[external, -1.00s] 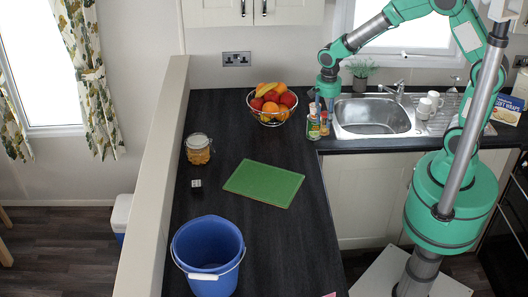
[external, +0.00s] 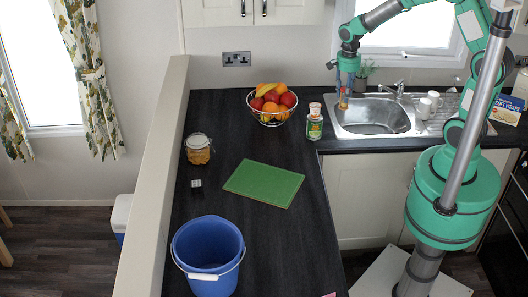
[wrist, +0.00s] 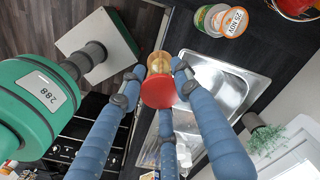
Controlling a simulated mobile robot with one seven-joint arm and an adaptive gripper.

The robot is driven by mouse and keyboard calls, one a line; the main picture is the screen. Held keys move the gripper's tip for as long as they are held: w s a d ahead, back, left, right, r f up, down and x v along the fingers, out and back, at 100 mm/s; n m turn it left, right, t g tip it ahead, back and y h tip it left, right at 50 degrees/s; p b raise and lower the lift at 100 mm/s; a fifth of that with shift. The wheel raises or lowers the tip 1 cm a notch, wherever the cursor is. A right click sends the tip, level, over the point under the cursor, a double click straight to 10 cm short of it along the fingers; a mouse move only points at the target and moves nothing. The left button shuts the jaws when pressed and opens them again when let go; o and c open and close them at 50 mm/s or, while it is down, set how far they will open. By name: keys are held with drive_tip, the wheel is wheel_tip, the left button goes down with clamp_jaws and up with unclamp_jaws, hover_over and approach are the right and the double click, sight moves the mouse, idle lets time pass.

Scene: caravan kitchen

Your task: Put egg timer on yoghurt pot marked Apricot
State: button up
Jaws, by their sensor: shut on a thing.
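My gripper (external: 344,97) has blue fingers and is shut on the egg timer (external: 343,103), holding it in the air by the left side of the sink. In the wrist view the fingertips (wrist: 157,76) close around the timer, which has a red round end (wrist: 158,92) and a yellowish glass part. A pot with a green label (external: 314,129) stands on the counter to the left of my gripper. A whitish pot with an orange-marked lid reading "25 NOV" (wrist: 230,22) overlaps it; I cannot tell whether they are stacked. No flavour name is legible.
A fruit bowl (external: 272,104) stands left of the pots. A green board (external: 264,183), a jar (external: 198,149), a small white block (external: 196,184) and a blue bucket (external: 208,254) are on the counter. The sink (external: 372,124) is at right, with cups (external: 428,105) beyond.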

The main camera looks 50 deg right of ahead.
drive_tip(key=shift+w, duration=0.15)
drive_tip(key=p, duration=0.2)
hover_over(315, 105)
drive_tip(key=shift+s+f, duration=0.45)
drive_tip(key=shift+f, duration=0.2)
drive_tip(key=shift+w+f+p, duration=0.25)
drive_tip(key=shift+f+p, duration=0.05)
drive_tip(key=shift+f, duration=0.6)
drive_tip(key=shift+w+f+p, duration=0.2)
drive_tip(key=shift+f+p, duration=0.1)
drive_tip(key=shift+f, duration=0.6)
drive_tip(key=shift+f+b, duration=0.3)
drive_tip(key=shift+f, duration=0.2)
drive_tip(key=o, duration=1.2)
